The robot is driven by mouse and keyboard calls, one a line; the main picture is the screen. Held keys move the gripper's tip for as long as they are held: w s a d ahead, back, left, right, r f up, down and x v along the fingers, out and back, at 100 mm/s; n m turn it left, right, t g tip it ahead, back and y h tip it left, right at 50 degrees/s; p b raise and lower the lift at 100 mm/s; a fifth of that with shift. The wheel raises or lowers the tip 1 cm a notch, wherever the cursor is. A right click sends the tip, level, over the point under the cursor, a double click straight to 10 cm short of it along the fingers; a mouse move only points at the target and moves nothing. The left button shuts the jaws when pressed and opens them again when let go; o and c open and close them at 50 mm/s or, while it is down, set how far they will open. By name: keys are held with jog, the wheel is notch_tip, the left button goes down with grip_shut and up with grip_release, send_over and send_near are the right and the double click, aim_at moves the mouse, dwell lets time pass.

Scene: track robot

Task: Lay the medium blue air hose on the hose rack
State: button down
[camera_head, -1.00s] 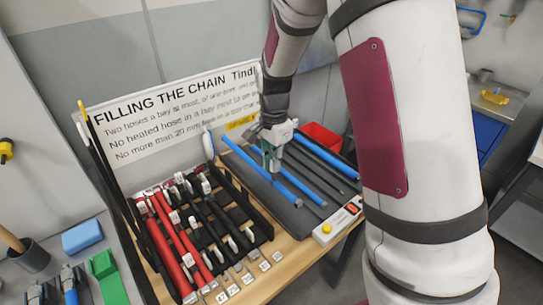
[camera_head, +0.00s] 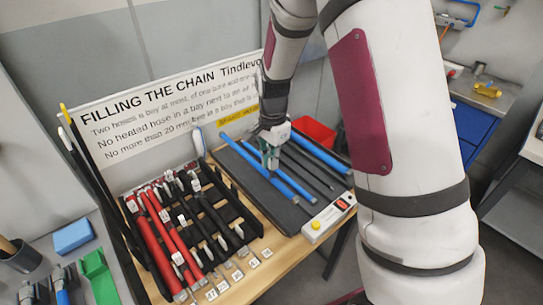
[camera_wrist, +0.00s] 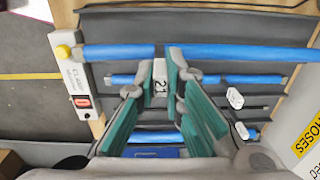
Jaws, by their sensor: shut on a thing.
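My gripper (camera_head: 271,168) is over the dark mat, with its fingers closed around an upright white tag marked 21 (camera_wrist: 158,82). The tag appears to belong to the blue hose (camera_wrist: 110,53) that crosses the top of the wrist view at the fingertips. In the head view, that hose seems to run under the gripper; whether it is clear of the mat I cannot tell. Another blue hose (camera_wrist: 230,80) lies beside it, and a third (camera_head: 322,155) lies to the right. The dark hose rack (camera_head: 232,208) stands left of the mat, holding red and black hoses.
A control box with a yellow knob and red switch (camera_head: 330,215) sits at the mat's front edge. A sign board (camera_head: 150,120) stands along the back. Tall dark uprights (camera_head: 95,190) flank the rack's left side.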

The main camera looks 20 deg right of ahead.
aim_at(272, 177)
jog(key=shift+f+b, duration=1.35)
jog(key=shift+f, duration=2.5)
jog(key=c, duration=1.6)
grip_release()
notch_tip(272, 177, up, 12)
jog(key=shift+s, duration=0.15)
